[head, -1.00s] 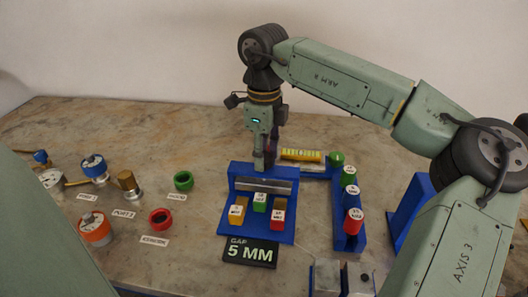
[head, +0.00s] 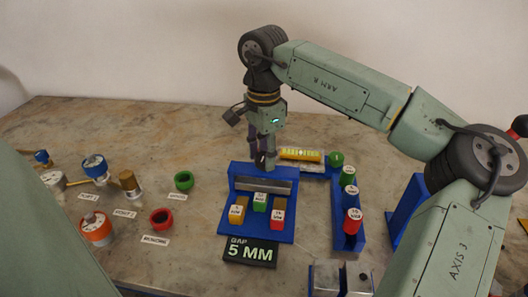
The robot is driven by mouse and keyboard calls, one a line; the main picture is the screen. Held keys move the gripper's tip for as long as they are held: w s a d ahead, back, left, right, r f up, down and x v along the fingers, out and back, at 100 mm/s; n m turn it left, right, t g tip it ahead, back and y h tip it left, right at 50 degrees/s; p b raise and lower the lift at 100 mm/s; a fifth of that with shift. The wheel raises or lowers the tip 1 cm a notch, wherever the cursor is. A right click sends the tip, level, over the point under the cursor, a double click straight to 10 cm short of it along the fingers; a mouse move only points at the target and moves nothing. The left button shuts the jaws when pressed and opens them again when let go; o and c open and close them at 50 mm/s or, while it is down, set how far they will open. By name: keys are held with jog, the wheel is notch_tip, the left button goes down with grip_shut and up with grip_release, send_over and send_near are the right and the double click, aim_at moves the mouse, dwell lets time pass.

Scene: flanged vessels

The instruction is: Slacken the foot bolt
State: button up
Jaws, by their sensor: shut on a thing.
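My gripper (head: 266,160) points straight down just behind the back wall of a blue stand (head: 238,172). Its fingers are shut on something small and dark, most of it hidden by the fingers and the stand. From its place at the stand's foot I take it for the foot bolt, but its head and thread do not show clearly. The stand carries a grey metal bar (head: 264,184) and yellow (head: 237,214), green (head: 260,202) and red (head: 277,219) labelled blocks. A dark sign reading "GAP 5 MM" (head: 249,251) lies in front.
A yellow spirit level (head: 301,155) lies right of my gripper. A blue rack (head: 347,240) with green and red capped pieces runs along the right. Marble between is clear.

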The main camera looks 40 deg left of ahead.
aim_at(264, 156)
jog(key=shift+n, duration=0.6)
jog(key=o, duration=1.2)
jog(key=shift+r, duration=0.1)
notch_tip(264, 156, up, 12)
jog(key=shift+f, duration=0.1)
dwell(0.4)
